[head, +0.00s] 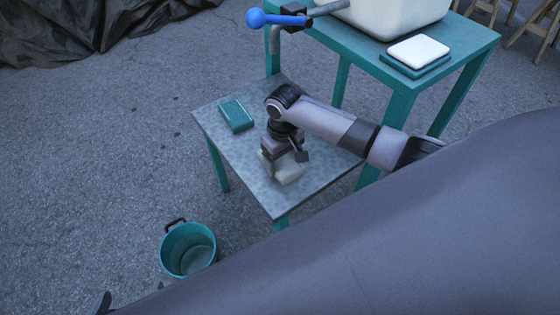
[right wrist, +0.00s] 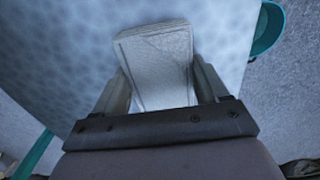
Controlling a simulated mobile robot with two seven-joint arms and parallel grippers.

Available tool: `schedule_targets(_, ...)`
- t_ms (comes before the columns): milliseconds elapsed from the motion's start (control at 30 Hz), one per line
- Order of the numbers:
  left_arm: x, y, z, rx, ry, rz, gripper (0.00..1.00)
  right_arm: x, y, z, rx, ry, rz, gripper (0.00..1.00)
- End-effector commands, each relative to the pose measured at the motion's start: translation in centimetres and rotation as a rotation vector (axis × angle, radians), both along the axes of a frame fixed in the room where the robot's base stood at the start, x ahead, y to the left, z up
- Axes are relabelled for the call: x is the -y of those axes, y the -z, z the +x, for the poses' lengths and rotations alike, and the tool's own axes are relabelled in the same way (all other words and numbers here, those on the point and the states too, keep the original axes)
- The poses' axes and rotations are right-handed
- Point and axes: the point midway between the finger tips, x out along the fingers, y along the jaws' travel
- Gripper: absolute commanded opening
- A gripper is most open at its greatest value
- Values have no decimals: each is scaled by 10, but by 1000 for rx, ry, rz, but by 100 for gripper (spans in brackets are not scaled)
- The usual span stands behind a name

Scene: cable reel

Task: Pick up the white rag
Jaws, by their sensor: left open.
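The white rag (head: 290,173) is a pale folded block on the low grey-topped table. It also shows in the right wrist view (right wrist: 160,65), between the two fingers. My right gripper (head: 279,165) points down over it, with one finger against each side; it is shut on the rag. I see no clear gap under the rag, and cannot tell if it is lifted. The fingers also show in the right wrist view (right wrist: 163,90). My left gripper (head: 131,300) is only partly in view at the bottom left edge, open, far from the rag.
A teal block (head: 237,115) lies on the low table (head: 222,102). A teal bucket (head: 187,249) stands on the ground in front. My arm covers the lower right.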

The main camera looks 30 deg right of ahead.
Motion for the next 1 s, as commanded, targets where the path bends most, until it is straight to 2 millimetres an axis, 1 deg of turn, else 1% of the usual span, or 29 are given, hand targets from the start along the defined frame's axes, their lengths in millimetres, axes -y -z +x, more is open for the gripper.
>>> schedule_targets(267,0,4,-2,-10,-3,-1,100,0,-1,0,0,0,0,43)
schedule_targets(367,-1,3,-3,-14,-6,-1,100,0,-8,0,1,0,0,43)
schedule_targets(433,-3,1,-3,-16,-10,-1,100,0,-18,1,2,0,0,43)
schedule_targets(567,-8,-4,-5,-26,-23,-2,100,0,-48,1,5,1,2,43)
schedule_targets(700,-18,-1,-12,-60,-44,7,100,0,-90,1,5,0,1,43)
schedule_targets(767,-23,2,-16,-74,-53,12,100,0,-107,1,5,0,2,43)
schedule_targets(900,-23,-6,-19,-81,-53,14,100,0,-145,1,5,0,2,43)
schedule_targets(1000,-22,-14,-18,-74,-51,12,100,0,-167,1,3,0,0,43)
